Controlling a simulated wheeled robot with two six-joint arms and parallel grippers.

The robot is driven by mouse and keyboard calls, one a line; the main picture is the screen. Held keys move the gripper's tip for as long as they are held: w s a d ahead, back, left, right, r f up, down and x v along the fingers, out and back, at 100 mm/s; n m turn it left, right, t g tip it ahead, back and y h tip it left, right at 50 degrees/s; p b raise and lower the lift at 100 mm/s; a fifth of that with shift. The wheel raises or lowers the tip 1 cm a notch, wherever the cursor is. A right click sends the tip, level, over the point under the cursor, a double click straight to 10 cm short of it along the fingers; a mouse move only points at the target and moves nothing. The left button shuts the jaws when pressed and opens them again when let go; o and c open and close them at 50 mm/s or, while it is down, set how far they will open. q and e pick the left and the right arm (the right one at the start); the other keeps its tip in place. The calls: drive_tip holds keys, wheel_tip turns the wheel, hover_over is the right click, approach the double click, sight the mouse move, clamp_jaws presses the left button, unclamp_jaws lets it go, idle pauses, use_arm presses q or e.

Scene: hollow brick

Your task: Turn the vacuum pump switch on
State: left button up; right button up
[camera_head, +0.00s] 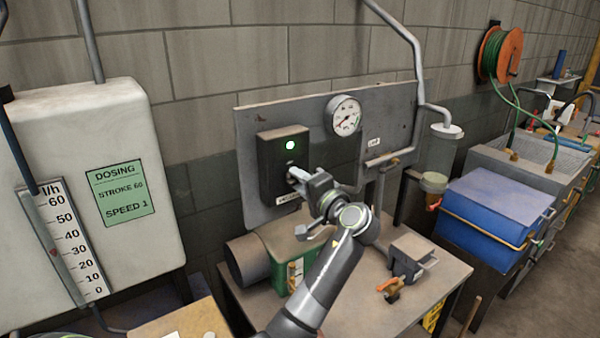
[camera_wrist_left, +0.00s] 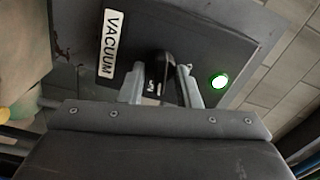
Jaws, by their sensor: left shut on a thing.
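The vacuum pump switch box (camera_head: 270,165) is a dark box on the grey panel, with a lit green lamp (camera_head: 290,145) near its top. My left gripper (camera_head: 297,178) reaches up to the front of the box below the lamp. In the left wrist view, the gripper (camera_wrist_left: 160,88) is shut on the black switch knob (camera_wrist_left: 156,66), with one finger on each side. The VACUUM label (camera_wrist_left: 110,44) and the glowing green lamp (camera_wrist_left: 218,81) show beside it. The fingers hide most of the knob in the head view. My right gripper is not in view.
A round gauge (camera_head: 343,115) and a pipe are on the panel (camera_head: 310,115). A green pump (camera_head: 290,250) stands below on the bench (camera_head: 345,300), with a small grey vise (camera_head: 410,258) to its right. A white dosing tank (camera_head: 125,250) is at left and a blue case (camera_head: 495,210) at right.

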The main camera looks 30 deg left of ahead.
use_arm(q)
drive_tip(key=shift+m+p, duration=1)
drive_tip(key=shift+m, duration=0.4)
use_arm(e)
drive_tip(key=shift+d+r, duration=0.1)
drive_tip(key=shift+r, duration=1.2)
use_arm(q)
drive_tip(key=o, duration=0.9)
drive_tip(key=shift+f, duration=0.1)
drive_tip(key=shift+o, duration=0.2)
